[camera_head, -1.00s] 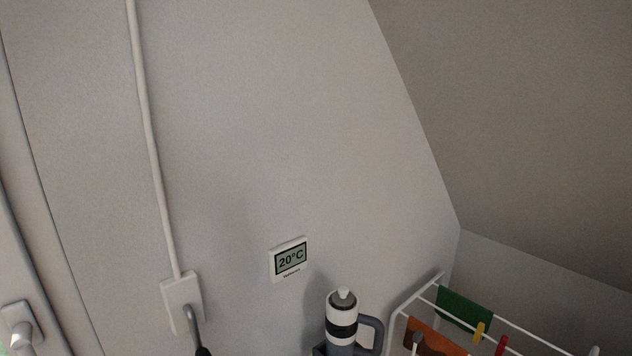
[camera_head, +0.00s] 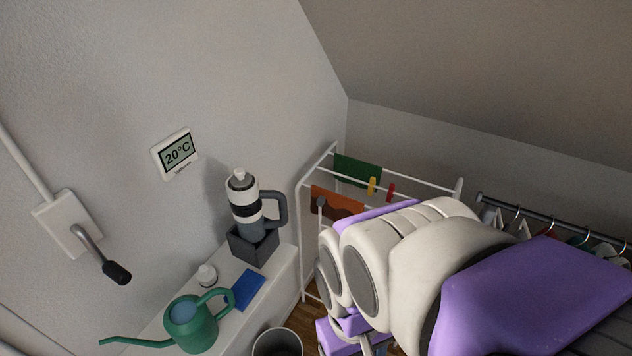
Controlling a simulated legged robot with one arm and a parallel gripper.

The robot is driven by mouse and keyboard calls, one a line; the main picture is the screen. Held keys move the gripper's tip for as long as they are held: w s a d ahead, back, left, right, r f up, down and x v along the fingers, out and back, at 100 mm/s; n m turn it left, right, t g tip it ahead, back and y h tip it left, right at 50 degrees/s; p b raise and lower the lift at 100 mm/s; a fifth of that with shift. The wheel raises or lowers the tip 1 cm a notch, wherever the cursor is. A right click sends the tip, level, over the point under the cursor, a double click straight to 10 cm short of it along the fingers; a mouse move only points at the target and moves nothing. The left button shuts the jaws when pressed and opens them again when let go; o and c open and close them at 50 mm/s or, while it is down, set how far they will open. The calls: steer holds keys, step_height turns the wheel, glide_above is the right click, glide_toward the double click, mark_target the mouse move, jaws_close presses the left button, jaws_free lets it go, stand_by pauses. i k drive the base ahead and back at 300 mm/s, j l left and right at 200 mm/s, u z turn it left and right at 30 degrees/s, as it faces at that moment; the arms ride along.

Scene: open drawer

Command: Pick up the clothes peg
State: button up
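A yellow clothes peg (camera_head: 371,186) and a red clothes peg (camera_head: 391,192) sit on a rail of the white drying rack. Both are small in the view and stand roughly upright. My white and purple arm fills the lower right, in front of the rack's lower part. No gripper fingers can be made out, so I cannot tell whether my gripper is open or shut.
A green cloth (camera_head: 357,171) and an orange-brown cloth (camera_head: 336,203) hang on the drying rack (camera_head: 304,225). At left, a white ledge holds a green watering can (camera_head: 193,327), blue cloth (camera_head: 244,290) and a bottle (camera_head: 245,205) in a dark holder. A bin (camera_head: 277,342) is below.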

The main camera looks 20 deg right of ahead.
mark_target(392, 187)
steer(key=z, duration=1.1)
